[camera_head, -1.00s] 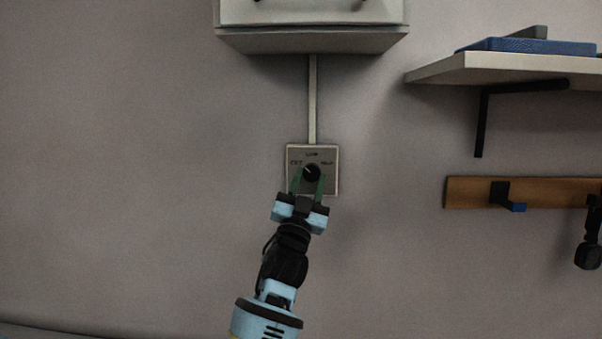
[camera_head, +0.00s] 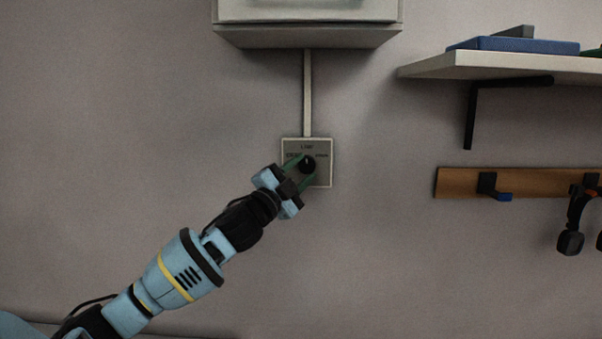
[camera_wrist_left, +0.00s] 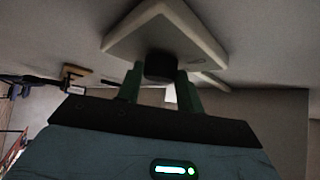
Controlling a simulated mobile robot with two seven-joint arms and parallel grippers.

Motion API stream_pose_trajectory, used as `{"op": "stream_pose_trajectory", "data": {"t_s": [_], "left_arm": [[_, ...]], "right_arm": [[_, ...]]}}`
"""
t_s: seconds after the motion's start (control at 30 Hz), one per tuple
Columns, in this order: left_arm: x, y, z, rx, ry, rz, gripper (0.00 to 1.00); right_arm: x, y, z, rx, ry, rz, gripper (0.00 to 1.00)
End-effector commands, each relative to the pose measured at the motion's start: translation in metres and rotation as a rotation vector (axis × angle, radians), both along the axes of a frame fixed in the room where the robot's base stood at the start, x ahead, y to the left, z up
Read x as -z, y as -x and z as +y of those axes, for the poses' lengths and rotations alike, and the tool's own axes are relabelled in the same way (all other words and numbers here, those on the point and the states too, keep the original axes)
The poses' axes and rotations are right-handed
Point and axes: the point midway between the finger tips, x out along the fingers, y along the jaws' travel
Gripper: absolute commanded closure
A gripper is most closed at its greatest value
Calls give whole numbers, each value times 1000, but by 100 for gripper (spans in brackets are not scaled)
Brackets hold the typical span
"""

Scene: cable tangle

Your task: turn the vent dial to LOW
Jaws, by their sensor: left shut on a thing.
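The vent dial (camera_head: 307,164) is a round black knob on a small square plate (camera_head: 323,180) on the wall. The plate carries small lettering, with LOW at the top. A small pale mark on the knob seems to point about upward, toward LOW, but it is very small. My left gripper (camera_head: 306,166) comes in from the lower left, with its green fingers shut on either side of the knob. In the left wrist view the black knob (camera_wrist_left: 160,66) sits between the fingertips, under the pale plate (camera_wrist_left: 200,42). My right gripper is in neither view.
A pale conduit (camera_head: 307,95) runs up from the plate to a wall box (camera_head: 308,38). At right are a shelf (camera_head: 510,64) with a blue item (camera_head: 525,46), and a wooden hook rail (camera_head: 460,183) with black things hanging. The wall left of the plate is bare.

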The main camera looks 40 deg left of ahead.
Motion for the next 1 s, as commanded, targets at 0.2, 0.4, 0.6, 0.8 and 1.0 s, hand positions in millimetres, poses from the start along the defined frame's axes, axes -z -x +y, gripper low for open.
{"op": "stream_pose_trajectory", "data": {"t_s": [0.2,0.4,0.6,0.8,1.0], "left_arm": [[-2,1,0,0,-42,33,86],[-2,1,0,1,-55,44,86],[-2,1,0,1,-55,44,86],[-2,1,0,1,-54,43,55],[-2,1,0,2,-54,44,41]], "right_arm": [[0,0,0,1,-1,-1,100],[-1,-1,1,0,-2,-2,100],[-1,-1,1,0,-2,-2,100],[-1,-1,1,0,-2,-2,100],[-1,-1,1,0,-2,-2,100]]}}
